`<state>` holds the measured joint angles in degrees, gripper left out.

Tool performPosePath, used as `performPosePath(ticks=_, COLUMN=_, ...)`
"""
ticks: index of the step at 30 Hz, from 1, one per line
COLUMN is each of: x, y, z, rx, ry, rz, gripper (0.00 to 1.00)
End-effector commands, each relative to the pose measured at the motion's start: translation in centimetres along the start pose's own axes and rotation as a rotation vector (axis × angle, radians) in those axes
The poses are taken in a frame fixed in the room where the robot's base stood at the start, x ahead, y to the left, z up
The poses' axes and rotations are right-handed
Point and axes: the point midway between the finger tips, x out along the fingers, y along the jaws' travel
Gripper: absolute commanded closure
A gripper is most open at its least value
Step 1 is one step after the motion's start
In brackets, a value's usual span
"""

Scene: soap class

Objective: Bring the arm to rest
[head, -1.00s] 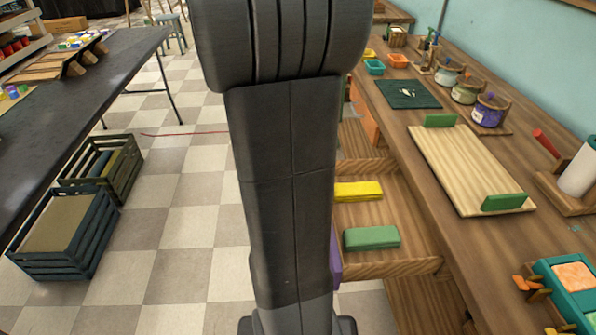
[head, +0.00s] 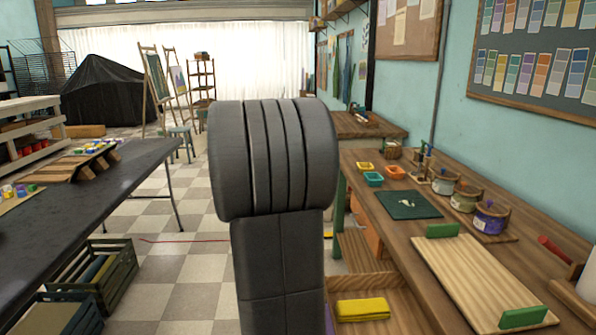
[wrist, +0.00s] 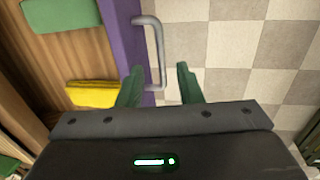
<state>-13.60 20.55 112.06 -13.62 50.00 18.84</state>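My gripper (wrist: 160,84) shows in the wrist view with its two green fingers spread apart and nothing held. It is over the front of an open wooden drawer with a purple face (wrist: 122,45). The drawer's grey bar handle (wrist: 154,55) runs toward the gap between the fingers; I cannot tell how far it is from them. My dark arm (head: 278,250) stands in the middle of the head view, and the gripper is hidden there.
The wooden workbench (head: 440,215) runs along the right, with a pale board (head: 480,275), a dark green mat (head: 409,205) and several pots. A dark table (head: 75,215) and slatted crates (head: 95,275) stand left.

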Motion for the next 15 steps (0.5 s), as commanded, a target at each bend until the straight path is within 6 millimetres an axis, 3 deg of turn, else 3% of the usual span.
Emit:
performPosePath(ticks=1, x=1.3, y=0.0, z=0.1, rx=0.000, ry=-0.005, rz=0.001, gripper=0.67)
performPosePath(ticks=6, x=4.0, y=0.0, z=0.1, rx=0.000, ry=-0.003, rz=0.000, gripper=0.67)
performPosePath(ticks=15, x=5.8, y=0.1, z=0.0, rx=0.001, ry=0.000, rz=0.000, gripper=0.67)
